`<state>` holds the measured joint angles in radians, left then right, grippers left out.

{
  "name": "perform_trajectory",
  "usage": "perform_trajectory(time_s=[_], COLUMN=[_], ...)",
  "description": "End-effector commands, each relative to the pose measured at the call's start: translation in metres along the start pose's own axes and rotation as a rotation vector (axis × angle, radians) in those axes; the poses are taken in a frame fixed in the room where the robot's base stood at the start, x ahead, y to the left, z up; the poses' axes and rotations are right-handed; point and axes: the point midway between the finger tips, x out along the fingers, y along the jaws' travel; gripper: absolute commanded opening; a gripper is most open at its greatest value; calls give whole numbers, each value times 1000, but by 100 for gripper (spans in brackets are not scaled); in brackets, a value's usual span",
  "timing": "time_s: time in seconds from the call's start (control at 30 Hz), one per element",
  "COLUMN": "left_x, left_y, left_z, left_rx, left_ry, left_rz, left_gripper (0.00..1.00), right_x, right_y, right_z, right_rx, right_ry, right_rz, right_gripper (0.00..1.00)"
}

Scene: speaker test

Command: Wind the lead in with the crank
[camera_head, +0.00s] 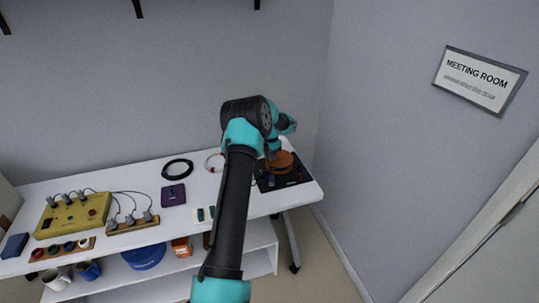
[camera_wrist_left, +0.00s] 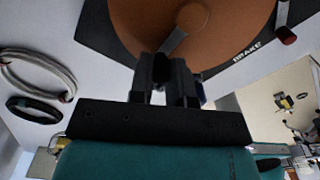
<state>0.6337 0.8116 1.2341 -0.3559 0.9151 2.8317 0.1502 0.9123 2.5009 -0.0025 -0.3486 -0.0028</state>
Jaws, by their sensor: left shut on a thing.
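An orange-brown reel (camera_head: 281,163) stands on a dark base plate (camera_head: 296,179) at the right end of the white table. In the left wrist view the reel (camera_wrist_left: 135,25) fills the top, with a grey crank arm (camera_wrist_left: 183,32) across its face. My left gripper (camera_wrist_left: 174,72) is shut at the outer end of the crank arm, on what appears to be the crank's handle; its fingers hide the handle. In the head view the left gripper is small and partly hidden by my arm beside the reel. My right gripper is not in view.
A red-tipped brake lever (camera_wrist_left: 286,34) sits beside the reel. A dark cable coil (camera_head: 177,169), a purple box (camera_head: 173,195) and a yellow panel with plugs (camera_head: 72,216) lie to the left on the table. A wall stands close on the right.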

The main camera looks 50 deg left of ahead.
Motion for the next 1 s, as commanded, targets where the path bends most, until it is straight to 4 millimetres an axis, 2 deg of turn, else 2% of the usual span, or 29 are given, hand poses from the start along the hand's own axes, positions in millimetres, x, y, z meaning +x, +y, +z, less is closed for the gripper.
perform_trajectory(time_s=[0.23,0.67,0.7,0.93,1.0], left_x=[0,0,0,0,0], left_y=[-4,-4,-4,-4,-4], left_z=[-1,-1,-1,-1,-1], left_rx=[-79,-93,-93,-92,-92], left_ry=[-2,-2,-2,-1,-1], left_rz=[0,1,1,1,1], left_gripper=[0,0,20,42,43], right_x=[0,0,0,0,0], right_y=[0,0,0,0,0], right_z=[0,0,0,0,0], right_rx=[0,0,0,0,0], right_ry=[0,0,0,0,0], right_rz=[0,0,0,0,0], right_gripper=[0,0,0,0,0])
